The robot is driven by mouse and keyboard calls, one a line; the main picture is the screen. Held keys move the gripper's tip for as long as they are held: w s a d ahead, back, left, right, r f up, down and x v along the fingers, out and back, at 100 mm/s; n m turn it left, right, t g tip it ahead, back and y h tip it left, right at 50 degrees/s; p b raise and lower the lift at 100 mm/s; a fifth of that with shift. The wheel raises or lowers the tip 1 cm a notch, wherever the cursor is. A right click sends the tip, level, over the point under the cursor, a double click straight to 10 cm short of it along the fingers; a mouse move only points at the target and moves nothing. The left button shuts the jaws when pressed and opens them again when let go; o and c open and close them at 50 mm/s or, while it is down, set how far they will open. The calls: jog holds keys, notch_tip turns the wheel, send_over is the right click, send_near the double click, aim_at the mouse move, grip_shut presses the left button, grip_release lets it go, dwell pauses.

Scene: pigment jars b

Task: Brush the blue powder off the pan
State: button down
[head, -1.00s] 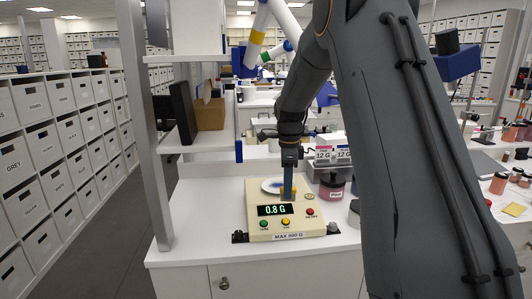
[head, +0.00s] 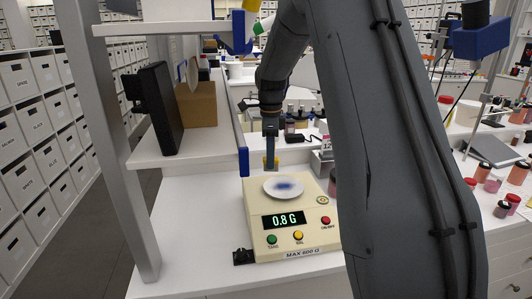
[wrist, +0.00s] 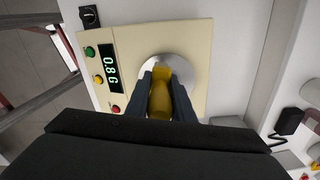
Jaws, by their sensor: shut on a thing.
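The white round pan (head: 268,192) sits on top of a cream scale (head: 258,240). A smudge of blue powder (head: 285,186) lies near the middle of the pan. The scale's green display (head: 285,219) reads 0.8 G. In the wrist view, the brush (wrist: 160,98) stands between the two dark fingers, over the pan (wrist: 183,66). The brush's tip is hard to make out, so I cannot tell whether it touches the pan. The powder is hidden in the wrist view.
A shelf unit with a black box (head: 155,105) and a cardboard box (head: 197,104) stands at the left of the scale. Lidded jars (head: 501,209) stand on the right counter.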

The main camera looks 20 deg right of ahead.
jog(key=shift+w, duration=0.15)
jog(key=shift+d+f, duration=0.1)
jog(key=shift+f, duration=0.1)
jog(key=shift+f+b, duration=2)
jog(key=shift+f, duration=0.8)
jog(key=shift+f+b, duration=0.35)
jog(key=shift+f, duration=0.65)
jog(key=shift+s+d+r+p, duration=0.1)
jog(key=shift+s+d+p, duration=0.1)
jog(key=shift+d, duration=0.55)
jog(key=shift+s+d+r+p, duration=0.1)
jog(key=shift+d+p, duration=0.1)
jog(key=shift+d, duration=0.5)
jog(key=shift+s+d+f+p, duration=0.1)
jog(key=shift+s+d+p, duration=0.15)
jog(key=shift+d, duration=0.9)
jog(key=shift+s+d+p, duration=0.2)
jog(key=shift+s+d, duration=0.05)
jog(key=shift+d, duration=0.9)
jog(key=shift+s+d+f+p, duration=0.1)
jog(key=shift+s+d+p, duration=0.15)
jog(key=shift+d, duration=0.9)
jog(key=shift+a, duration=0.15)
